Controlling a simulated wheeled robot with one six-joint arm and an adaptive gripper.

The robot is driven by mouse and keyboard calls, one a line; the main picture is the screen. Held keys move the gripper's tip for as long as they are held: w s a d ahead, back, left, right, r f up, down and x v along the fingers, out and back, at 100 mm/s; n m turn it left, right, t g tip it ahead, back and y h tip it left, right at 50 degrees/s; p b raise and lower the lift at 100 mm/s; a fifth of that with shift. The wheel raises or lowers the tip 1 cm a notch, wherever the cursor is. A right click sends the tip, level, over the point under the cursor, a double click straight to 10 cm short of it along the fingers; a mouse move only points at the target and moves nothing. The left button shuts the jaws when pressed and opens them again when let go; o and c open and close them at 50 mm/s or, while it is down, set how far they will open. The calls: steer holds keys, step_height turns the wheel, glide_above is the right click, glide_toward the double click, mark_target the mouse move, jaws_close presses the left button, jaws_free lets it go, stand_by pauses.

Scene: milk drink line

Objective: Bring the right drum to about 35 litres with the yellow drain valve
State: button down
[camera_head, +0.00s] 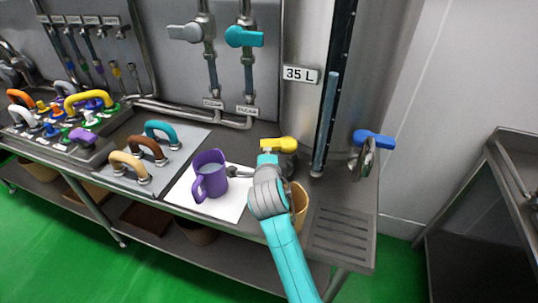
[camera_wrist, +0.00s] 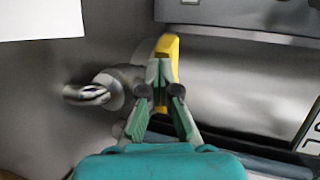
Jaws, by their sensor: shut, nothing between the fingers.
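The yellow drain valve handle (camera_head: 279,144) is low on the steel drum (camera_head: 302,110), lying roughly sideways in the head view. In the wrist view the yellow handle (camera_wrist: 170,50) stands upright at the fingertips. My gripper (camera_head: 266,154) is shut and empty, close against the handle; whether it touches, I cannot tell. Its fingers also show in the wrist view (camera_wrist: 160,90). A metal spout (camera_wrist: 88,95) sits left of the handle. A pale blue column (camera_head: 328,110) in the sight tube tops out near the height of the "35 L" plate (camera_head: 300,75).
A blue-handled valve (camera_head: 373,139) is at right. Grey (camera_head: 186,33) and teal (camera_head: 244,37) valve handles are above. The slotted counter (camera_head: 342,233) is clear.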

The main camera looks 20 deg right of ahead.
steer(key=w+m+h, duration=0.1)
steer(key=m+g+h, duration=0.1)
steer(key=w+h, duration=0.1)
steer(key=shift+w+a+m, duration=0.25)
steer(key=shift+w+m, duration=0.1)
steer(key=shift+m, duration=0.05)
steer(key=shift+w, duration=0.1)
steer(key=shift+a, duration=0.1)
stand_by(0.5)
